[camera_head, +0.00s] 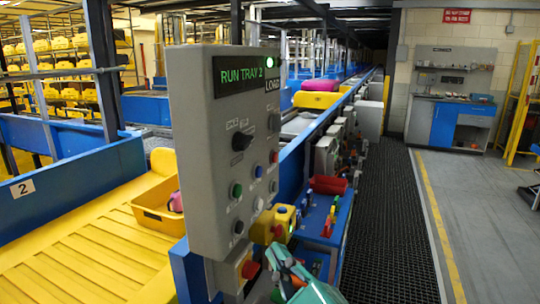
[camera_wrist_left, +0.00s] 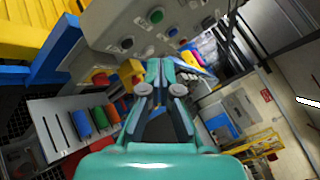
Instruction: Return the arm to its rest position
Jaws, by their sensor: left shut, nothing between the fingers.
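My left gripper (camera_head: 296,277) shows at the bottom centre of the head view, teal and grey, below and to the right of the grey control panel (camera_head: 206,110). In the left wrist view its fingers (camera_wrist_left: 160,68) are together with nothing between them. They point toward the lower part of the panel (camera_wrist_left: 115,22), and I cannot tell how far apart they are from it. My right gripper is not in view.
A yellow tray (camera_head: 150,222) holding a pink item sits on the yellow slatted chute (camera_head: 85,265) at left. A yellow box with buttons (camera_head: 280,218) and a blue tool bench (camera_head: 340,215) stand close to the gripper. The black mat walkway (camera_head: 393,230) at right is clear.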

